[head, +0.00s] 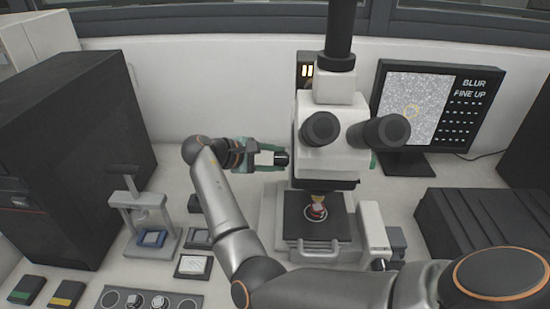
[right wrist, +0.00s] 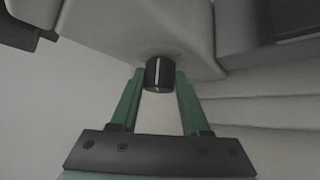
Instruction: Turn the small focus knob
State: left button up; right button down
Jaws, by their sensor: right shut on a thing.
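The small focus knob (head: 283,158) is a dark cylinder on the left side of the white microscope (head: 333,150). In the right wrist view the knob (right wrist: 160,75) is black with a pale line along it and juts from the grey microscope body. My right gripper (head: 276,158) reaches it from the left, and its green fingers sit on either side of the knob, shut on it. The right wrist view shows the fingertips (right wrist: 160,78) flanking the knob. My left gripper is not in view.
A monitor (head: 436,105) at the right reads "BLUR" and "FINE UP" beside a grainy picture. A small specimen (head: 317,210) sits on the microscope's dark stage. A small press (head: 145,215) stands at the left, by a large black cabinet (head: 75,150). A ribbed black box (head: 480,225) stands at the right.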

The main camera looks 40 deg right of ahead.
jog(key=shift+s, duration=0.1)
jog(key=shift+c, duration=1.9)
grip_release()
